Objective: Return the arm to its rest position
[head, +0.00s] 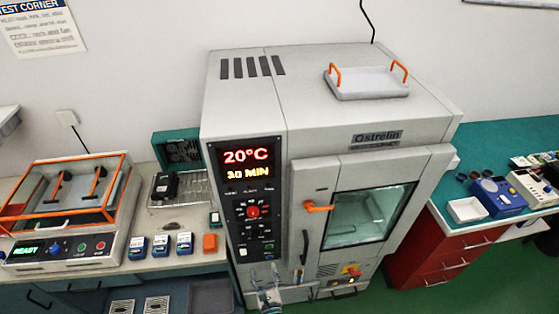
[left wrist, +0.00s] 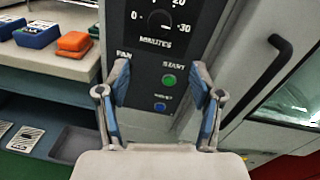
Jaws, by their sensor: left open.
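My left gripper (head: 264,275) is low in front of the chamber's control panel in the head view. In the left wrist view the open fingers (left wrist: 160,85) stand apart with nothing between them. They frame the lower panel, with a green START button (left wrist: 168,80) and a blue button (left wrist: 160,106) between them and a dial (left wrist: 160,22) above. I cannot tell whether a finger touches the panel. The grey test chamber (head: 240,100) reads 20°C and 30 MIN. Its windowed door (head: 368,215) looks shut, with an orange latch (head: 318,206). My right gripper is not in view.
A tray with orange handles (head: 368,84) lies on the chamber. On the left bench are an orange-framed clear-lidded unit (head: 65,250) reading READY, several small blue devices and an orange block (head: 209,243). A teal-topped bench with red drawers (head: 450,255) stands right.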

